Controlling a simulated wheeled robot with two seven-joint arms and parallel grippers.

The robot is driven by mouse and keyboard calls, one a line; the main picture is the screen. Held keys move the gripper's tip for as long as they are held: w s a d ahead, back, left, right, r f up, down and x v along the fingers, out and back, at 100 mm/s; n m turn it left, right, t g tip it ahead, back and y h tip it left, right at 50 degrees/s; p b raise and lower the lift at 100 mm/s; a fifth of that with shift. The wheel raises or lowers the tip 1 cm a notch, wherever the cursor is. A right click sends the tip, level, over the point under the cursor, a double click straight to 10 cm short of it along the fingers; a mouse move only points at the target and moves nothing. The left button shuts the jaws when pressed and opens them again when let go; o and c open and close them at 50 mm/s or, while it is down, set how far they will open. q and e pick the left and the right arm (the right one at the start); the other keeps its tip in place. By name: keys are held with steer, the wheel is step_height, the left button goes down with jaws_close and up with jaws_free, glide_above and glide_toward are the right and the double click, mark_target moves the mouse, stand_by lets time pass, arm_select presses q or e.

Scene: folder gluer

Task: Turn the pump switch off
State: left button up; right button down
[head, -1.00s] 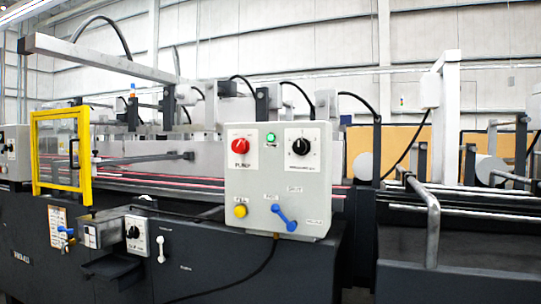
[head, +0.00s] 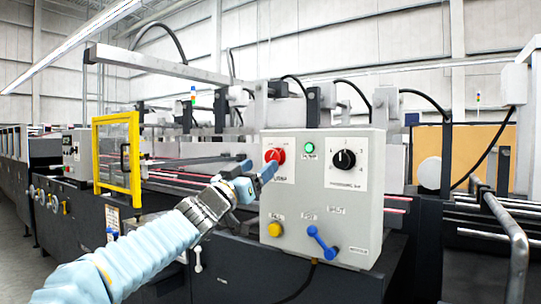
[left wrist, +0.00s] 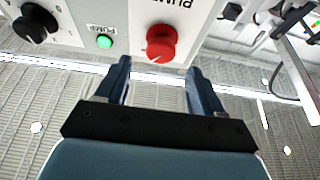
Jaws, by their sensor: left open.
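In the left wrist view the red knob (left wrist: 161,43) sits just beyond and between the two fingers, not visibly touched. My left gripper (head: 257,176) is open and empty, close in front of the knob. It also shows in the left wrist view (left wrist: 158,85). A lit green pump lamp (head: 309,148) is right of the knob. My right gripper is not in view.
The grey control box (head: 340,215) also carries a black selector (head: 343,160), a yellow button (head: 275,230) and a blue lever (head: 321,242). A yellow-framed guard (head: 97,160) stands to the left. A metal rail (head: 519,255) is at the right.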

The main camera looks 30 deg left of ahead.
mark_target(271, 157)
arm_select(q)
steer(key=p+x, duration=0.1)
steer(key=x, duration=0.4)
steer(key=shift+w, duration=0.25)
